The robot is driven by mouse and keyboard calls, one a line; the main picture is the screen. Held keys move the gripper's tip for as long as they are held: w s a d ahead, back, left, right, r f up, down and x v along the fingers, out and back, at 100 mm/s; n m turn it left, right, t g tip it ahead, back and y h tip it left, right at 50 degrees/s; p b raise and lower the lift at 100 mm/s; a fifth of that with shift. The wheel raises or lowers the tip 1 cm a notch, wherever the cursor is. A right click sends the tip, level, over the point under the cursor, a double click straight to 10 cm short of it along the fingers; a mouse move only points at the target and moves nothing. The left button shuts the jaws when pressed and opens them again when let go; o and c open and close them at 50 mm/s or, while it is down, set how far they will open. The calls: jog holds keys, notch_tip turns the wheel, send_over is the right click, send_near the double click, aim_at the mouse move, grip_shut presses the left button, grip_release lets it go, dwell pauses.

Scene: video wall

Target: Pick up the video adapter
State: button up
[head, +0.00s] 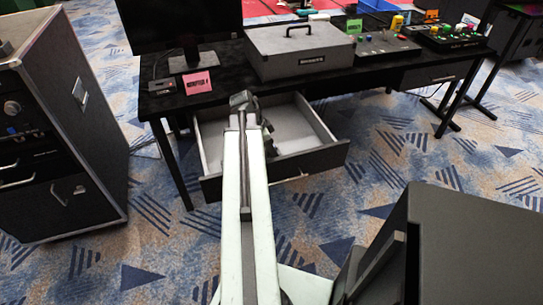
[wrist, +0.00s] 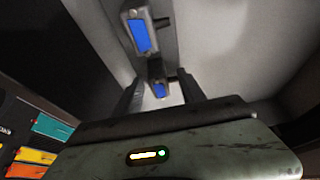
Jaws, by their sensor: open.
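What looks like the video adapter (wrist: 140,33) shows in the wrist view as a grey body with a blue connector face at the upper middle. A smaller blue face (wrist: 159,90) shows lower down, between my gripper's dark fingers; I cannot tell whether both belong to one piece. My gripper (wrist: 161,88) is open, with its fingers either side of the lower blue face; contact cannot be seen. In the head view my gripper (head: 246,103) is over the open drawer (head: 325,158), and I cannot make out the adapter there.
The black desk (head: 215,105) carries a monitor (head: 185,22), a grey case (head: 300,48), a pink note (head: 198,83) and control panels (head: 455,37). A rack cabinet (head: 60,130) stands at the left. The drawer's pale floor has bare room right of my arm.

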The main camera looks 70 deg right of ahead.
jog(key=shift+r, duration=0.1)
grip_shut()
notch_tip(320, 180, up, 10)
jog(key=p, duration=1)
jog(key=shift+r, duration=0.15)
